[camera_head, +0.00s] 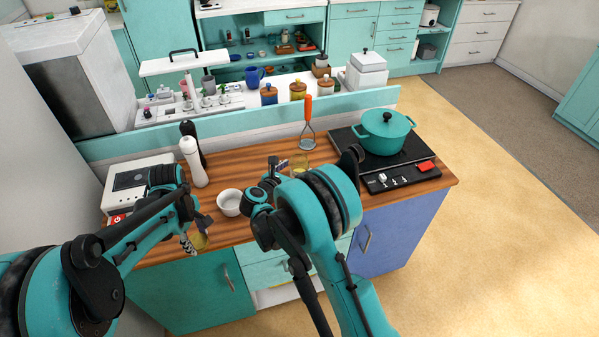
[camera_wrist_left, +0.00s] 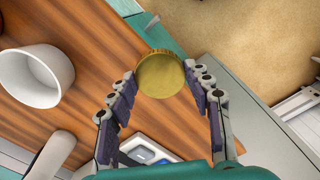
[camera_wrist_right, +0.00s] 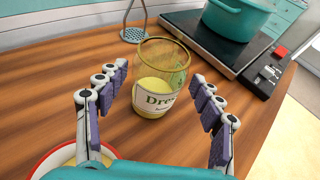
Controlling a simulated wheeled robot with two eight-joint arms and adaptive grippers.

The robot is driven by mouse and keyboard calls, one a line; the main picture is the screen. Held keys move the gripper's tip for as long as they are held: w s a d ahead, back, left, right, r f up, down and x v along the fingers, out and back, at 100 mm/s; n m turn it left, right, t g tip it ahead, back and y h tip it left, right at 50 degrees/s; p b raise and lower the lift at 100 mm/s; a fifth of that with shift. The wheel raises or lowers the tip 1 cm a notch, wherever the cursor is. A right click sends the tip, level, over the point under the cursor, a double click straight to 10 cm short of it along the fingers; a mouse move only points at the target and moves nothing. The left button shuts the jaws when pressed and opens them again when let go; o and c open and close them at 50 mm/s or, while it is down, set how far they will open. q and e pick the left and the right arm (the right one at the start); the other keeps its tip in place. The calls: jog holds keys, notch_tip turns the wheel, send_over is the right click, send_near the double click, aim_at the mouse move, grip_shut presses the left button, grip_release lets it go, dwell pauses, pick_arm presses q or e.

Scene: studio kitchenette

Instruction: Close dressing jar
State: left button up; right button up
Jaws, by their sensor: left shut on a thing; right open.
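The dressing jar (camera_wrist_right: 155,100) stands upright and open on the wooden counter, a clear glass jar with pale yellow contents and a label starting "Dre". It also shows in the head view (camera_head: 301,169), partly hidden by my right arm. My right gripper (camera_wrist_right: 161,73) is open, with its fingers apart on either side of the near side of the jar. My left gripper (camera_wrist_left: 161,72) is shut on a round gold lid (camera_wrist_left: 160,75). In the head view this lid (camera_head: 200,241) is near the counter's front edge, left of the white bowl.
A white bowl (camera_head: 229,203) stands between my grippers. A red-rimmed container (camera_wrist_right: 62,160) is close below my right gripper. A masher (camera_head: 307,130) stands behind the jar. A teal pot (camera_head: 386,132) sits on the hob to the right. White and black mills (camera_head: 193,162) stand back left.

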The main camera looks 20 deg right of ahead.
pick_arm(q)
jog(key=shift+f+b, duration=0.45)
jog(key=shift+f, duration=0.35)
pick_arm(e)
jog(key=x, duration=0.3)
jog(key=shift+w+d+f, duration=0.1)
jog(key=shift+f, duration=0.1)
pick_arm(q)
jog(key=shift+r, duration=0.1)
pick_arm(e)
jog(key=shift+r, duration=0.1)
jog(key=c, duration=1.4)
jog(key=shift+o, duration=0.2)
jog(key=shift+r, duration=0.1)
